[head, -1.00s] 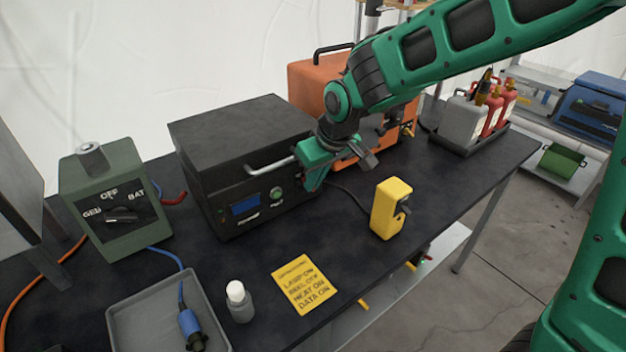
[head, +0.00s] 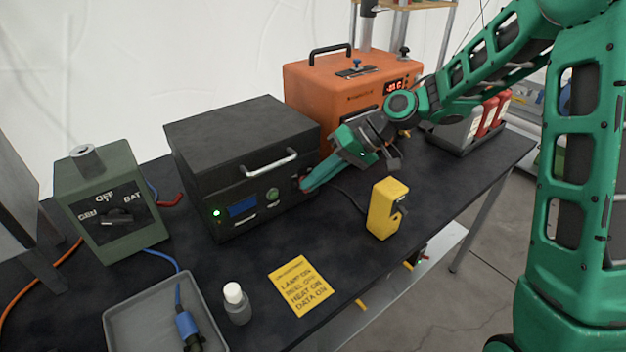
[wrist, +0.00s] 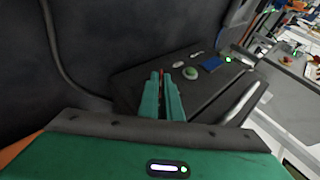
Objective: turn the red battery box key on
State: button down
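The black battery box (head: 240,150) stands on the dark table, with a silver handle, a blue display and a green button on its front. A small green light (head: 216,213) glows at the left of that front. My gripper (head: 303,184) is at the right end of the front panel. In the wrist view, its two green fingers (wrist: 161,74) are close together at the panel, with a bit of the red key (wrist: 162,72) showing between their tips. The fingers hide most of the key, so its angle cannot be read.
A yellow device (head: 383,210) stands to the right of the box. An orange heater (head: 340,90) is behind. A green switch box (head: 105,195), grey tray (head: 120,318), small bottle (head: 236,303) and yellow card (head: 300,286) occupy the left and front.

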jog(key=shift+w+d+r+y, duration=0.15)
jog(key=shift+w+y, duration=0.15)
jog(key=shift+w, duration=0.15)
jog(key=c, duration=2)
grip_release()
jog(key=shift+s, duration=0.1)
jog(key=shift+r, duration=0.1)
jog(key=v, duration=1)
jog(key=shift+d, duration=0.35)
